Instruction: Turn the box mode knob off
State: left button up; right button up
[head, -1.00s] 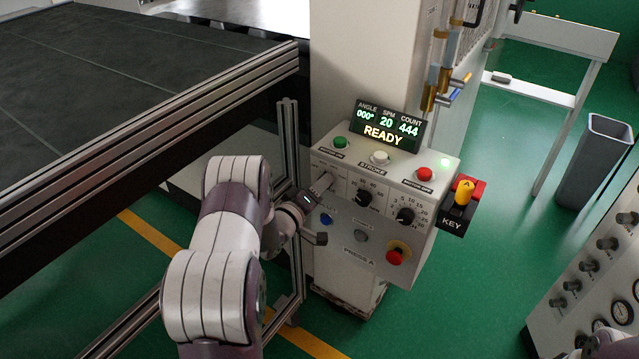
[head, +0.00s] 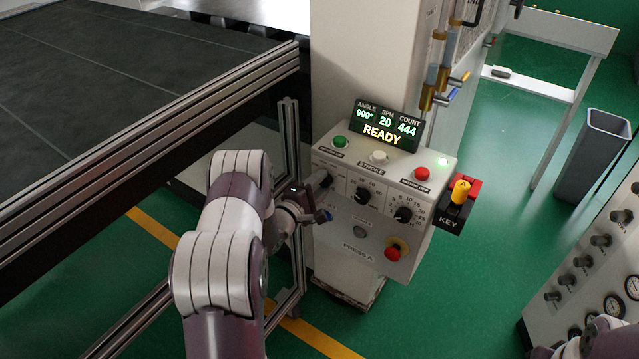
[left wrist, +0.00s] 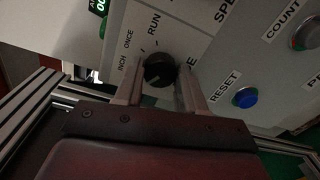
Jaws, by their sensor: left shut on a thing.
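The black mode knob (left wrist: 160,70) sits between the two fingers of my left gripper (left wrist: 160,92) in the left wrist view. INCH, ONCE and RUN labels stand beside it; one finger covers part of the label plate. The knob's pointer is too dark to read surely. In the head view my left gripper (head: 322,182) reaches the left side of the grey control box (head: 345,240), and the knob is mostly hidden there. The gripper is shut on the knob. My right gripper is not seen; only part of what looks like my right arm shows at the bottom right.
The display (head: 386,126) reads READY. Two black dials (head: 363,195), a red emergency button (head: 393,253) and a yellow key switch (head: 459,192) are to the right. A blue button (left wrist: 245,97) is close to one finger. A metal-framed table (head: 180,118) stands left.

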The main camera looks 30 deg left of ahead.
pick_arm(q)
jog(key=shift+n, duration=0.3)
dwell(0.4)
jog(key=o, duration=1.1)
jog(key=shift+c, duration=0.2)
jog(key=s+a, duration=0.1)
jog(key=s, duration=1.1)
jog(key=shift+s+r+b, duration=0.15)
jog(key=shift+s+b, duration=0.15)
jog(key=shift+b, duration=0.15)
jog(key=shift+a, duration=0.1)
